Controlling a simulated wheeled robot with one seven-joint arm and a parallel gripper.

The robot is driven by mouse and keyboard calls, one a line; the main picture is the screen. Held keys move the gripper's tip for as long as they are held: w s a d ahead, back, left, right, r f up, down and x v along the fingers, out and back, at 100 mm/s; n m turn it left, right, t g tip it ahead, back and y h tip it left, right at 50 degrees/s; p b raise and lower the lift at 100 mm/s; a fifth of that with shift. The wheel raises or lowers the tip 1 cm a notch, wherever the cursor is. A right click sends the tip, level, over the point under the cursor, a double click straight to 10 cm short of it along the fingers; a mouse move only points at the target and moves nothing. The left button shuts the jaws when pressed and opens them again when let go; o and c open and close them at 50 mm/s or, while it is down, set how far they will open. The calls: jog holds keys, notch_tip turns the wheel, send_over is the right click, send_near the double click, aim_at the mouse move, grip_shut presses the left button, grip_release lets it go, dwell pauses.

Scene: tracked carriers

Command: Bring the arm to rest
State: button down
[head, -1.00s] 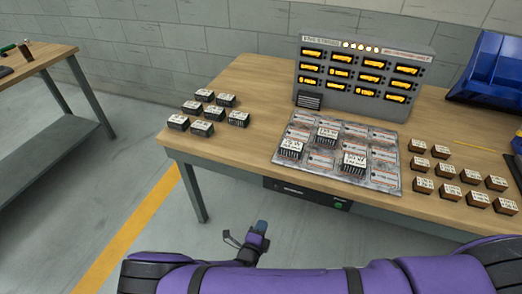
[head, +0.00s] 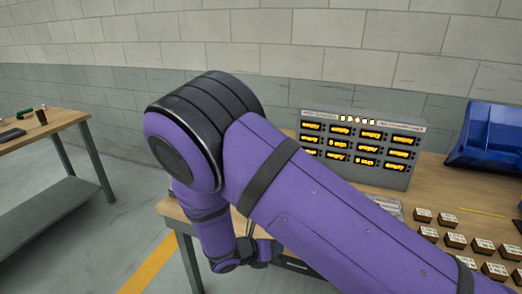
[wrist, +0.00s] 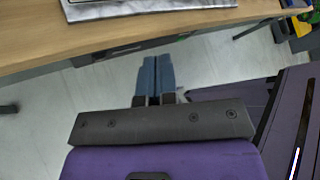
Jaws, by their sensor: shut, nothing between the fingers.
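My gripper (wrist: 155,82) shows in the wrist view with its two blue fingers together and nothing between them. It is apart from the wooden table (wrist: 40,40), over the floor in front of the table's near edge. In the head view my purple arm is bent, with its elbow high in the middle of the picture. The forearm drops behind it, and the fingers are hidden there.
The wooden table (head: 432,172) carries a grey display unit (head: 357,182) with lit yellow slots, several small labelled blocks (head: 455,241) and a blue bin (head: 490,135). Another table (head: 60,130) stands at the far left.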

jog(key=s+d+r+m+g+y, duration=0.1)
jog(key=d+r+m+g+y, duration=0.1)
jog(key=d+r+m, duration=0.55)
jog(key=s+d+r+m+g+y, duration=0.15)
jog(key=d+r+m, duration=0.3)
jog(key=r, duration=0.65)
jog(key=s+d+r+m+g+y, duration=0.1)
jog(key=d+r+m+g+y, duration=0.15)
jog(key=d+r+m, duration=0.55)
jog(key=s+d+r+m+t+y, duration=0.2)
jog(key=s+r+m, duration=0.4)
jog(key=s, duration=0.3)
jog(key=s+d+r+m+t+y, duration=0.2)
jog(key=s+r+m, duration=0.4)
jog(key=s+r, duration=0.3)
jog(key=shift+s+d+r+t+y, duration=0.2)
jog(key=shift+d+t+y, duration=0.25)
jog(key=shift+d, duration=0.6)
